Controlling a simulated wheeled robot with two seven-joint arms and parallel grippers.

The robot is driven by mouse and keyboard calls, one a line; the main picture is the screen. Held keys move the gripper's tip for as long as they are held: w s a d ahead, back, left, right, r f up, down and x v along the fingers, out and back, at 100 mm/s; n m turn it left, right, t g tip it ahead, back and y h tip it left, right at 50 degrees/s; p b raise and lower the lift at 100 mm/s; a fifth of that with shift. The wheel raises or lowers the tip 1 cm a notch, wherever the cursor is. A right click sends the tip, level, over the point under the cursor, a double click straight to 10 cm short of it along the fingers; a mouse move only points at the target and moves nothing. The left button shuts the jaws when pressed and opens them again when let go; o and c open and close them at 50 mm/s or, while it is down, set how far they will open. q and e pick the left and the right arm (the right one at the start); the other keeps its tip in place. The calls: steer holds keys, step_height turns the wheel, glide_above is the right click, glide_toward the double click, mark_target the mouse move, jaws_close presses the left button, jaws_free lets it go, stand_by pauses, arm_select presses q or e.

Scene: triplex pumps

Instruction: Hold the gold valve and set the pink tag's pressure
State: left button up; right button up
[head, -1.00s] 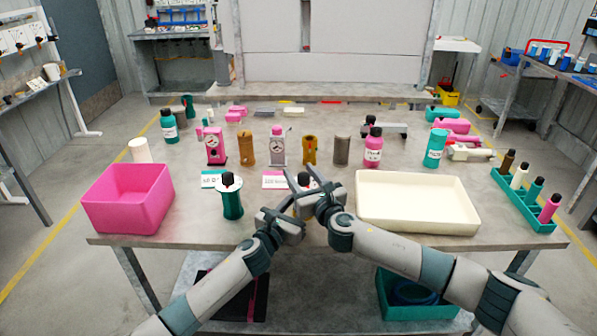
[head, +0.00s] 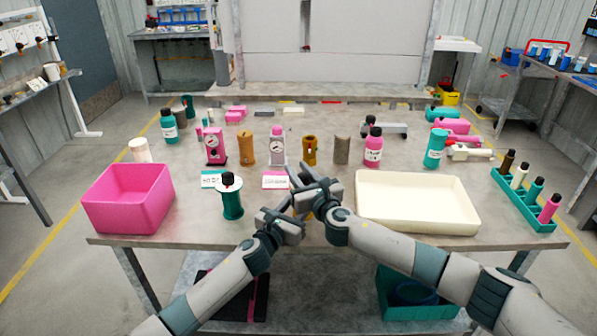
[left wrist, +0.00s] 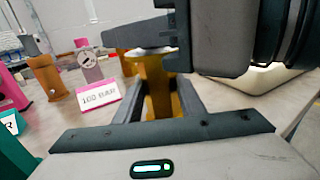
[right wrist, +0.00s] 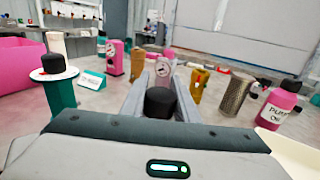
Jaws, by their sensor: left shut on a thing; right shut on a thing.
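The gold valve (left wrist: 157,85) stands upright between the fingers of my left gripper (left wrist: 150,100), which is shut on its body. My right gripper (right wrist: 160,92) is shut on a black knob (right wrist: 161,104), at the valve's top. In the head view my left gripper (head: 290,205) and right gripper (head: 303,182) meet at the table's front and hide most of the valve. The pink tag (head: 275,181) stands just behind them to the left; in the left wrist view (left wrist: 98,100) it reads 100 BAR. The knob's exact setting cannot be read.
A teal valve (head: 231,198) with a black knob and a teal tag (head: 211,179) stand left. A pink bin (head: 127,200) is further left, a cream tray (head: 418,205) right. Gauges, cylinders and bottles line the table behind. A teal rack (head: 523,200) sits far right.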

steer(key=shift+a+n+g+y, duration=0.1)
steer(key=shift+n+g+y, duration=0.2)
steer(key=shift+n+y, duration=0.25)
steer(key=shift+s+a+n+g+y, duration=0.1)
steer(key=shift+a+n+g+y, duration=0.05)
steer(key=shift+n+g+y, duration=0.6)
steer(key=shift+s+a+n+g+y, duration=0.2)
steer(key=shift+n+g+y, duration=0.35)
steer(key=shift+y, duration=0.35)
steer(key=shift+s+a+n+g+y, duration=0.1)
steer(key=shift+a+n+g+y, duration=0.05)
steer(key=shift+n+g+y, duration=0.5)
arm_select(q)
steer(key=shift+s, duration=0.1)
arm_select(e)
steer(key=shift+s+a+n+g+y, duration=0.1)
steer(key=shift+s+n+g+y, duration=0.1)
steer(key=shift+n+g+y, duration=0.65)
steer(key=shift+s+a+n+g+y, duration=0.15)
steer(key=shift+n+g+y, duration=0.35)
steer(key=shift+g, duration=0.7)
steer(key=shift+s+n+g+y, duration=0.2)
steer(key=shift+n+g+y, duration=0.3)
steer(key=shift+n+g, duration=0.45)
arm_select(q)
steer(key=shift+f, duration=0.1)
arm_select(e)
steer(key=shift+s, duration=0.1)
